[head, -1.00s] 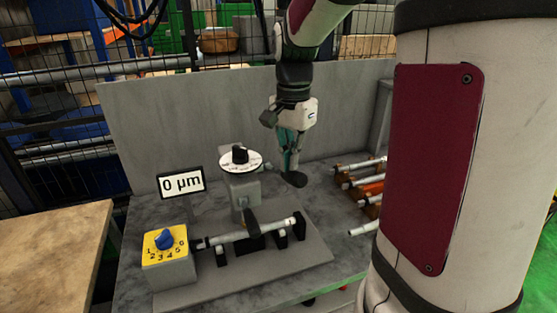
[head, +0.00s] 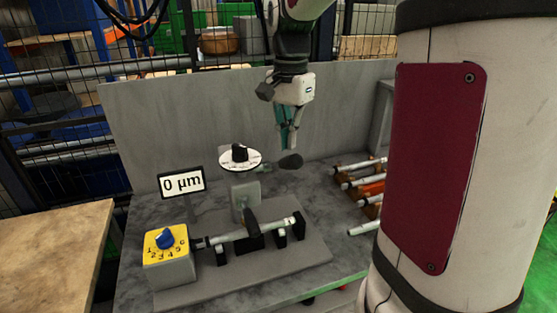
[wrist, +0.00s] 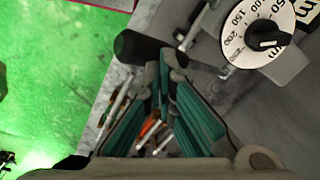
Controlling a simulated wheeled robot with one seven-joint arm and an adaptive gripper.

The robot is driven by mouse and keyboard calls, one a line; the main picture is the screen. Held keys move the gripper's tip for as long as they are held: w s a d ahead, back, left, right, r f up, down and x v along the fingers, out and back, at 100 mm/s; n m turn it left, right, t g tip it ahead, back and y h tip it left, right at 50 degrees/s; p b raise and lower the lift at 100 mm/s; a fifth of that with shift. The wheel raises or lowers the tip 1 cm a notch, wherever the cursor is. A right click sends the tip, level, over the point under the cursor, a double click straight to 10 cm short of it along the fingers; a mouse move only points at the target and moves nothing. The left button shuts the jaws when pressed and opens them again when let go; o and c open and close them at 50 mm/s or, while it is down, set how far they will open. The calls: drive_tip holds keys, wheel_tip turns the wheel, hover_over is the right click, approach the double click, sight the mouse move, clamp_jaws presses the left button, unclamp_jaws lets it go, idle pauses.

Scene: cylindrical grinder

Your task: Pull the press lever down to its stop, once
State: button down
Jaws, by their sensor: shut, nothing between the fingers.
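The press lever shows in the head view as a dark rounded knob (head: 290,161), out to the right of the grey press column (head: 245,197). In the wrist view its black handle (wrist: 138,47) runs on a rod toward the white dial. My gripper (head: 288,149) is shut and empty, pointing down just above the knob. In the wrist view the teal fingers (wrist: 168,66) meet beside the lever, overlapping its rod in the picture. I cannot tell whether they touch it.
A white dial (head: 240,160) tops the press. A display (head: 181,183) reads 0 µm. A yellow box with a blue knob (head: 165,240) stands front left, beside a shaft (head: 250,231) on black supports. Several rods (head: 362,183) lie at right. A grey panel (head: 200,110) stands behind.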

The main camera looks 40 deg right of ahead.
wheel_tip(320, 180, up, 6)
drive_tip(key=p, duration=0.2)
idle(0.8)
idle(0.4)
drive_tip(key=s+a+f+n+t+b, duration=0.1)
drive_tip(key=s+a+f+n+t, duration=0.1)
drive_tip(key=s+a+n, duration=0.5)
drive_tip(key=s+a+f+n+t+b, duration=0.1)
drive_tip(key=s+a+f+n+t, duration=0.1)
drive_tip(key=s+a+n, duration=0.6)
drive_tip(key=shift+s+a+t, duration=0.4)
drive_tip(key=shift+a+t, duration=0.15)
drive_tip(key=shift+t, duration=0.25)
drive_tip(key=shift+d, duration=0.1)
